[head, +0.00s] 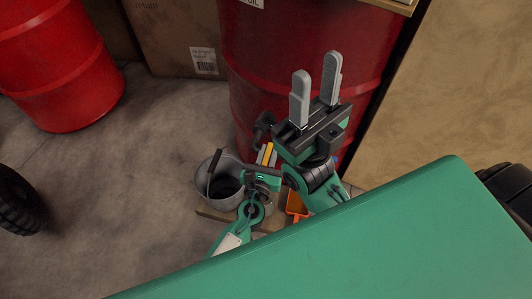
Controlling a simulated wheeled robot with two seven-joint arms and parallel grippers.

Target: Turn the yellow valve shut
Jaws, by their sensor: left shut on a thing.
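The yellow valve handle (267,152) shows as a narrow yellow strip low on the front of a dark red drum (262,65). My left gripper (264,158) is at the drum's lower front, its fingers pointing up the picture, and is shut on the yellow handle. The gripper hides most of the handle, so its exact angle is hard to tell. A dark fitting (263,124) sticks out of the drum just above it. My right gripper (317,68) is open and empty, raised in front of the drum, with its two grey fingers apart.
A grey metal bucket (204,183) with a dark inside stands left of my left gripper on a wooden board (214,213). An orange container (295,204) is partly hidden behind my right arm. A bright red drum (55,70) and cardboard boxes (172,35) stand behind; concrete floor (130,160) is clear.

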